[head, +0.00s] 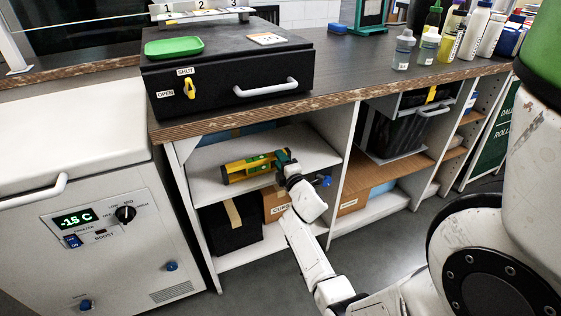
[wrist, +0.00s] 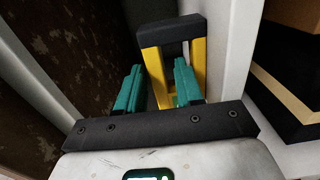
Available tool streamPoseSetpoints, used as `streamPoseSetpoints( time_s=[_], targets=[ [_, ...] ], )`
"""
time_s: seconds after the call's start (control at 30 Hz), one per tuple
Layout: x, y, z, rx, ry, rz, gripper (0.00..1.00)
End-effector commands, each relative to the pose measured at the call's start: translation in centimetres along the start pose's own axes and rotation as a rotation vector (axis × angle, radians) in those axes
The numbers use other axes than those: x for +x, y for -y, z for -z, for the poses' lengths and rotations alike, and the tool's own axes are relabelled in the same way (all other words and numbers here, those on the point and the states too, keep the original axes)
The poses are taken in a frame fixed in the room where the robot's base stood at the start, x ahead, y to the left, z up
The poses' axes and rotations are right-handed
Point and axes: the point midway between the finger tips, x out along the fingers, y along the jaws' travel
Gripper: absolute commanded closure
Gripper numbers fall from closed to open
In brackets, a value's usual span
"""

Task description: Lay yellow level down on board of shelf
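The yellow level (head: 238,172), with green vials and dark end caps, is over the upper shelf board (head: 207,158) in the left bay under the counter. It looks to be lying on the board, but I cannot tell whether a small gap remains. My gripper (head: 282,160) is at its right end. In the wrist view the green fingers of my gripper (wrist: 159,68) stand apart. One yellow rail of the level (wrist: 158,75) runs between them, with visible space beside it. The other rail is partly behind the right finger.
A cardboard box (head: 275,202) and a black box (head: 231,222) stand on the lower board. An upright divider (head: 345,140) bounds the bay on the right. The counter edge (head: 300,106) overhangs above. A white freezer (head: 120,230) stands to the left.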

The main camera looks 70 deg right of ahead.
Motion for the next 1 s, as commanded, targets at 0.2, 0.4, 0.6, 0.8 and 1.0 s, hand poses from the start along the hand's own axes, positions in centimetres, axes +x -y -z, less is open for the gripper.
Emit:
streamPoseSetpoints(
  time_s=[0.2, 0.4, 0.6, 0.8, 1.0],
  targets=[
    [-0.8, 0.1, 0.1, 0.0, -0.001, 0.001, 0.64],
    [-1.5, 0.0, 0.1, 0.0, -0.001, 0.0, 0.64],
    [-2.2, 0.0, 0.0, 0.0, 0.0, 0.001, 0.64],
    [-3.0, 0.1, 0.0, 0.0, 0.0, 0.001, 0.64],
    [-3.7, 0.0, 0.0, 0.0, 0.0, 0.0, 0.64]
  ],
)
